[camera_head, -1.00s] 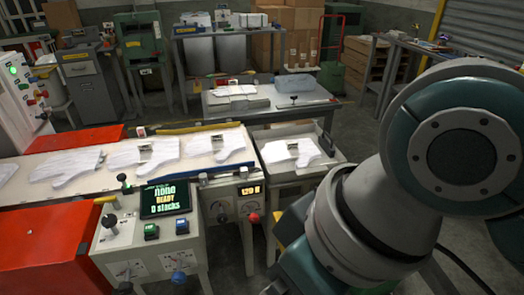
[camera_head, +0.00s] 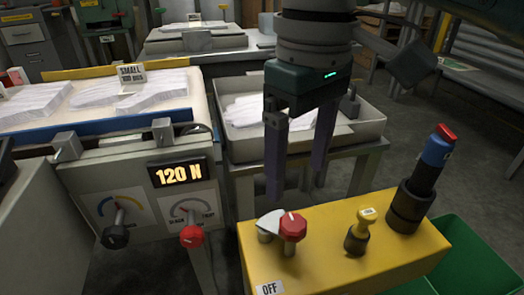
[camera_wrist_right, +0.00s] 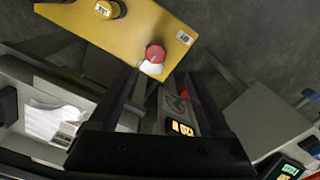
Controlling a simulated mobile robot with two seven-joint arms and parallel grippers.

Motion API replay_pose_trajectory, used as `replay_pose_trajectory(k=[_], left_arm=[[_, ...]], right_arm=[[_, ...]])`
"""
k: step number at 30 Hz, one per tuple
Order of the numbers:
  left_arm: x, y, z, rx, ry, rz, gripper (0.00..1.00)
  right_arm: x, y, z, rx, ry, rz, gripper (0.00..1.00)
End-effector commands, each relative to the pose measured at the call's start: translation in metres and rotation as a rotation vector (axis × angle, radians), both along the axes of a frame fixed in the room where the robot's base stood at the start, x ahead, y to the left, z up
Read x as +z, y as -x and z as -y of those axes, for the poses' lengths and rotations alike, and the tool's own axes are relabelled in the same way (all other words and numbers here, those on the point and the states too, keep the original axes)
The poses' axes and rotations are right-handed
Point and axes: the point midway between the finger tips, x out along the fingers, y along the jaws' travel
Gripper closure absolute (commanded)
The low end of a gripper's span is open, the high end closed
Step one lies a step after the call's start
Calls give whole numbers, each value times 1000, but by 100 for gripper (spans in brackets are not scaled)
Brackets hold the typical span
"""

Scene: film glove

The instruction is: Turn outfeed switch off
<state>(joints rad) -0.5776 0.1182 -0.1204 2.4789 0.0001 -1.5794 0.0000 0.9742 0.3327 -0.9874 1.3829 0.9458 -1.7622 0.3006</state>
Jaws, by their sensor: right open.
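A yellow box (camera_head: 345,250) stands at the front right. On its left part is a red knob (camera_head: 291,227) beside a small pale lever-like plate (camera_head: 268,222), with an OFF label (camera_head: 270,289) at the box's near edge. In the right wrist view the red knob (camera_wrist_right: 156,52) and the OFF label (camera_wrist_right: 184,38) show on the box. I cannot read which way the knob is set. My right gripper (camera_head: 296,188) points down, open and empty, with its fingers above and just behind the red knob, apart from it. My left gripper is out of view.
A yellow-topped plunger (camera_head: 357,232) and a blue and red post (camera_head: 432,165) rise from the box. A grey tray (camera_head: 355,130) with white gloves stands behind the fingers. A panel with a 120 N display (camera_head: 180,172) and a second red knob (camera_head: 191,236) is at left.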

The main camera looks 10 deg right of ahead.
Motion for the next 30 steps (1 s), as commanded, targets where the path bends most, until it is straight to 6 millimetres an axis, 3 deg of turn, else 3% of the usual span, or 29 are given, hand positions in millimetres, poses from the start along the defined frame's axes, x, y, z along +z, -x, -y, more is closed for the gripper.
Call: replay_pose_trajectory(k=[1,7,19,30], left_arm=[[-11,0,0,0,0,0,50],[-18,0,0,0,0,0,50],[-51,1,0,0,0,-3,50],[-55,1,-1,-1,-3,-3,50]], right_arm=[[-9,-2,2,-5,6,0,18],[-22,-3,4,-13,11,-4,18],[-94,-3,4,-11,12,-3,18],[-105,-4,4,-11,11,-1,18]])
